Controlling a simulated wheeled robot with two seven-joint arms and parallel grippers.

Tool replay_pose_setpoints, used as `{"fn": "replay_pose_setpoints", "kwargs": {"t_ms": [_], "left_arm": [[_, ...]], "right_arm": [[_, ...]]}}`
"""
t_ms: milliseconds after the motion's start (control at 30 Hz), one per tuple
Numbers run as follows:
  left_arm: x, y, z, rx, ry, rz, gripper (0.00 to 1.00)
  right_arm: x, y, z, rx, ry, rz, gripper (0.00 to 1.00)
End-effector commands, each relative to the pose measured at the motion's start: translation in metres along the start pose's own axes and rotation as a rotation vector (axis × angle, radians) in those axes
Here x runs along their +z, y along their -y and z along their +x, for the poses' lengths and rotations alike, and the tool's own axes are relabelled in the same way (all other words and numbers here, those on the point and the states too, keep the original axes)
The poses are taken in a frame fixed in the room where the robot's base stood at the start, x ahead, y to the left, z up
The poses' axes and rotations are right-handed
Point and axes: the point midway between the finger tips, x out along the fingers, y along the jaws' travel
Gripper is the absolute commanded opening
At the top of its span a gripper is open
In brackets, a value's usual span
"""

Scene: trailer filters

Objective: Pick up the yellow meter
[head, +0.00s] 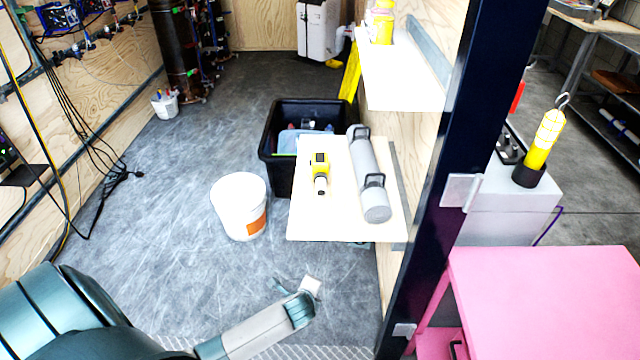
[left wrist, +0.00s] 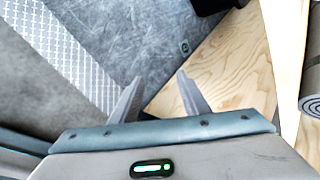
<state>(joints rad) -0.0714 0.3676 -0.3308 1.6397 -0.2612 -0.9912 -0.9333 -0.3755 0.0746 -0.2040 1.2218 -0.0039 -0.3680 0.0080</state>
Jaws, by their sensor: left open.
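The yellow meter (head: 320,168) lies on a pale wooden shelf (head: 305,228) in the middle of the head view, with its grey end towards me. My left gripper (head: 292,285) is below and in front of the shelf's near edge, apart from the meter. In the left wrist view my left gripper (left wrist: 158,95) has its two fingers spread with nothing between them. The meter does not show in the left wrist view. My right gripper is in neither view.
A dark post (head: 470,150) and pink cart (head: 550,300) are at right.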

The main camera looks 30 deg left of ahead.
Motion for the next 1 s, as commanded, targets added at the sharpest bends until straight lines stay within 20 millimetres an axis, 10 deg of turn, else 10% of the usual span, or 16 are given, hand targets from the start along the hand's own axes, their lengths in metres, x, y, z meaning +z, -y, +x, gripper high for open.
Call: {"fn": "replay_pose_setpoints", "kwargs": {"t_ms": [433, 1000], "left_arm": [[0.03, 0.124, -0.068, -0.191, 0.131, 0.337, 0.42], [0.084, 0.231, -0.068, -0.296, 0.382, 0.838, 0.42]], "right_arm": [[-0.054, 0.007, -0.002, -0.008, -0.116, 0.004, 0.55], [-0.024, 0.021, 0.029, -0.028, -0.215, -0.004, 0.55]]}}
